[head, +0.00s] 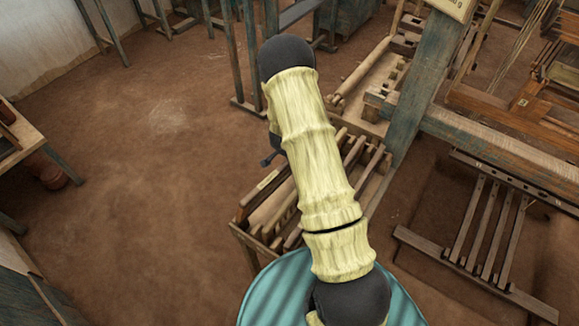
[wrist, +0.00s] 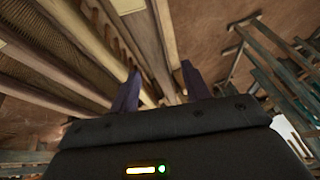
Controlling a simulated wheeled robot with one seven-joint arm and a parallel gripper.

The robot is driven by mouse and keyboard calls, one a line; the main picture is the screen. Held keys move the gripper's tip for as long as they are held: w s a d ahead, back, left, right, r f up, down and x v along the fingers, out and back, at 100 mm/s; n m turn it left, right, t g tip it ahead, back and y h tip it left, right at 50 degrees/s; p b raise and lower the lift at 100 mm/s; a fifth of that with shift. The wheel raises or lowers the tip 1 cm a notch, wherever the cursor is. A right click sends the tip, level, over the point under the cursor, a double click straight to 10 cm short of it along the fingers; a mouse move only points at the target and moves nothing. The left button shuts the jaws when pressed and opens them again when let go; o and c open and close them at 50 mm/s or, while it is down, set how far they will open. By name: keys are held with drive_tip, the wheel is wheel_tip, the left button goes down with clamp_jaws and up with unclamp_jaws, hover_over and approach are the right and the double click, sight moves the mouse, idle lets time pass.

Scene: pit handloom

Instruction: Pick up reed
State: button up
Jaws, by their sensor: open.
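A wooden rack (head: 240,236) holds several long wooden bars, partly hidden behind my arm in the head view. I cannot tell for sure which piece is the reed. In the wrist view, a long frame with a finely ribbed dark face (wrist: 38,32) at the upper left looks like a reed. My gripper (wrist: 160,84) is open, its two dark fingers apart and pointing toward the bars. Nothing clear is held between them. In the head view only a small dark part of the gripper shows beside my arm, above the rack's far end.
A loom with a thick blue-grey post (head: 425,80) stands close on the right of the rack. A small table (head: 18,135) is at the left edge. The brown floor (head: 150,190) left of the rack is clear.

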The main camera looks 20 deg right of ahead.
drive_tip(key=shift+p+x, duration=0.8)
drive_tip(key=shift+x, duration=1.4)
drive_tip(key=shift+s, duration=0.1)
drive_tip(key=shift+c, duration=0.5)
clamp_jaws()
